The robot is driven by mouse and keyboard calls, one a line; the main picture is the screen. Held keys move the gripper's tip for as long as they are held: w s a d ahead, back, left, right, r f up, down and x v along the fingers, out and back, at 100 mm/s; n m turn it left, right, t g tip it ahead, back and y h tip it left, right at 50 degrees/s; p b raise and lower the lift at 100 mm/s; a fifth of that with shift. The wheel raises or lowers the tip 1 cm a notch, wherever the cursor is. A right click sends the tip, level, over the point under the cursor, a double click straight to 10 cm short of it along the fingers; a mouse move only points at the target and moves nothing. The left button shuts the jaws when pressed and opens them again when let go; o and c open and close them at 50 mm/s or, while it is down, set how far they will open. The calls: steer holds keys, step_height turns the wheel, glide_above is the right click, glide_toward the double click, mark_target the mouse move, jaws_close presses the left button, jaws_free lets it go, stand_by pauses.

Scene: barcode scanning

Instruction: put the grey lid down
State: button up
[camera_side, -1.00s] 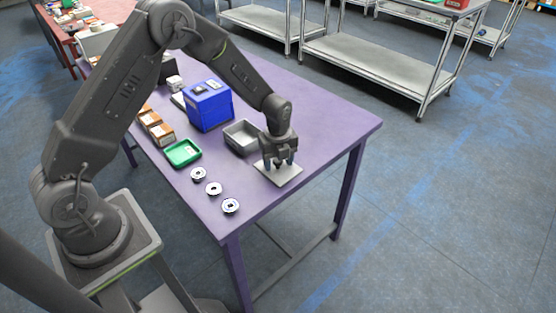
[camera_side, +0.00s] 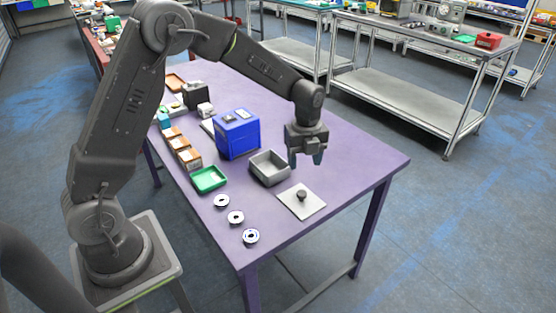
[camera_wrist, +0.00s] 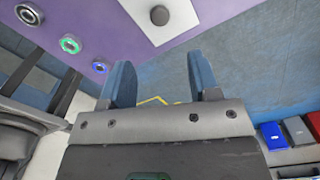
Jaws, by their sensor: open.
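The grey lid (camera_side: 309,208) lies flat on the purple table with its dark round knob up. It also shows at the top of the wrist view (camera_wrist: 178,22). The grey open box (camera_side: 268,169) stands beside it, uncovered. My gripper (camera_side: 306,160) is open and empty, raised above the table behind the lid and clear of it. In the wrist view its two blue fingers (camera_wrist: 160,85) are spread with nothing between them.
A blue box (camera_side: 237,135) and a green tray (camera_side: 209,180) stand left of the grey box. Several round discs (camera_side: 236,217) lie near the table's front edge. Orange-brown boxes (camera_side: 183,149) line the left side. The table's right end (camera_side: 370,160) is clear.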

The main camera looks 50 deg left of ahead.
steer(key=s+d+r+n+t, duration=0.2)
steer(key=s+r+n+t, duration=0.2)
steer(key=s+r+n, duration=1.1)
steer(key=s+r+n+t, duration=0.1)
steer(key=s+n, duration=0.6)
steer(key=s, duration=0.3)
steer(key=shift+s+d+r+n+t, duration=0.25)
steer(key=shift+s+d+n+t, duration=0.05)
steer(key=shift+s+d, duration=0.1)
